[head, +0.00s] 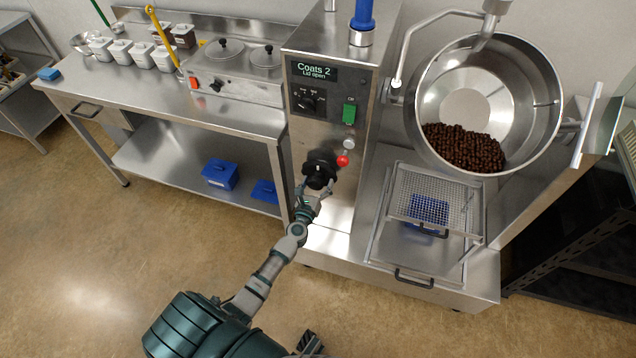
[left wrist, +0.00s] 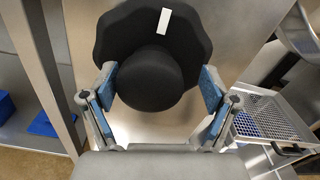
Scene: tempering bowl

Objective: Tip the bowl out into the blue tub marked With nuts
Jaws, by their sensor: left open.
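The steel bowl (head: 465,92) faces out of the machine at the right, with a heap of dark brown pieces (head: 464,147) in its lower part. A blue tub (head: 429,208) shows through the wire grate below the bowl; no marking on it is readable. My left gripper (head: 318,190) is at the black lobed knob (head: 320,165) on the machine's front. In the left wrist view, its open fingers (left wrist: 158,95) stand on either side of the knob's round hub (left wrist: 150,78); whether they touch it I cannot tell. My right gripper is not in view.
A wire grate (head: 408,190) covers the tray under the bowl. The floor in front is clear.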

